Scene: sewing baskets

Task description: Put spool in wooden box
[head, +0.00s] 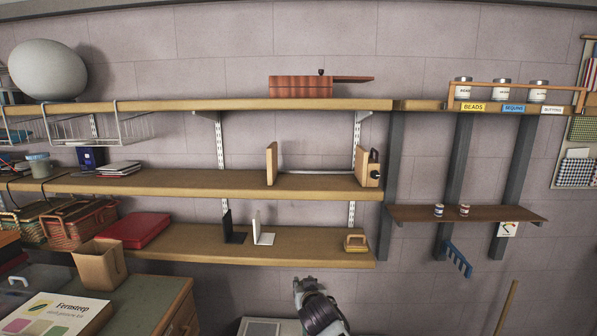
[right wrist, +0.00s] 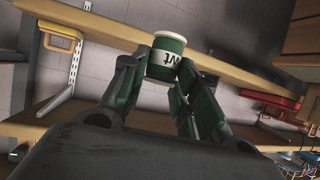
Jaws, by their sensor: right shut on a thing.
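A green spool (right wrist: 166,58) with a pale rim and a white label reading "wt" shows in the right wrist view. My right gripper (right wrist: 170,72) is shut on it, a finger on each side. In the head view, my right gripper (head: 301,284) is at the bottom centre, below the lowest long shelf; the spool cannot be made out there. A reddish striped wooden box (head: 300,88) sits on the top shelf, with a flat board reaching out to its right at the top. Its inside is hidden. My left gripper is not in view.
Small labelled cylinders (head: 439,210) stand on the brown right-hand shelf (head: 500,215). A tan open-topped box (head: 98,265) stands on the green-topped cabinet at left. The middle shelf (head: 220,184) has free room.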

